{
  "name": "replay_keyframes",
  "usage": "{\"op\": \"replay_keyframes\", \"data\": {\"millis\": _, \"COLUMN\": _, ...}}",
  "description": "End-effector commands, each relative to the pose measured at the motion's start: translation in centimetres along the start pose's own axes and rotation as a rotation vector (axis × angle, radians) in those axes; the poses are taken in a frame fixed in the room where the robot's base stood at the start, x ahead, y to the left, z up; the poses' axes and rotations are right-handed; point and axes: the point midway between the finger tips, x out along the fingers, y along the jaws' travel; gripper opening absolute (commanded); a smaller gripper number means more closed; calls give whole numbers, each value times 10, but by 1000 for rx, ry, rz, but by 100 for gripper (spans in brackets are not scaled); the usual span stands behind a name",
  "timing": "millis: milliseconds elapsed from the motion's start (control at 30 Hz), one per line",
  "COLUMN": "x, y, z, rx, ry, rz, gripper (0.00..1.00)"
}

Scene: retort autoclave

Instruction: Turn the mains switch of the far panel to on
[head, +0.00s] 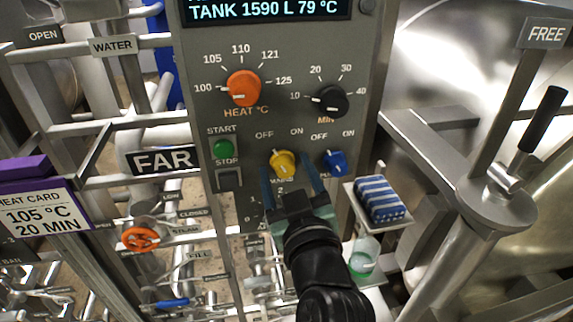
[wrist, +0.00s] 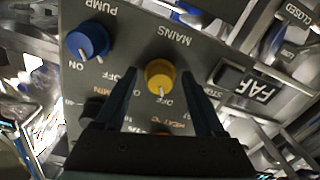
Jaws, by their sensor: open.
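The far panel (head: 210,120) stands upright in the head view, next to a FAR sign (head: 163,160). Its mains switch is a yellow knob (head: 283,163), with OFF at its upper left and ON at its upper right. In the wrist view the yellow knob (wrist: 160,76) has its white mark towards OFF. My gripper (head: 289,172) is open, with one finger on each side of the yellow knob. In the wrist view the fingers of my gripper (wrist: 162,82) show gaps to the knob on both sides. The gripper partly hides the MAINS label in the head view.
A blue pump knob (head: 334,162) sits close to the right of the mains knob. Green start (head: 223,148) and dark stop (head: 228,178) buttons are at left. An orange heat knob (head: 243,89) and black minutes knob (head: 329,101) are above.

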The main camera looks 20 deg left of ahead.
Motion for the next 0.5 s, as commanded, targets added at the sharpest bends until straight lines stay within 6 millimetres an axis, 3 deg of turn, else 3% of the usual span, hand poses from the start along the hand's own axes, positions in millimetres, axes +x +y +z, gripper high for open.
{"op": "replay_keyframes", "data": {"millis": 300, "x": 2, "y": 0, "z": 0, "rx": -1, "ry": 0, "rz": 0, "gripper": 69}}
{"op": "replay_keyframes", "data": {"millis": 500, "x": 2, "y": 0, "z": 0, "rx": 0, "ry": 0, "rz": 0, "gripper": 33}}
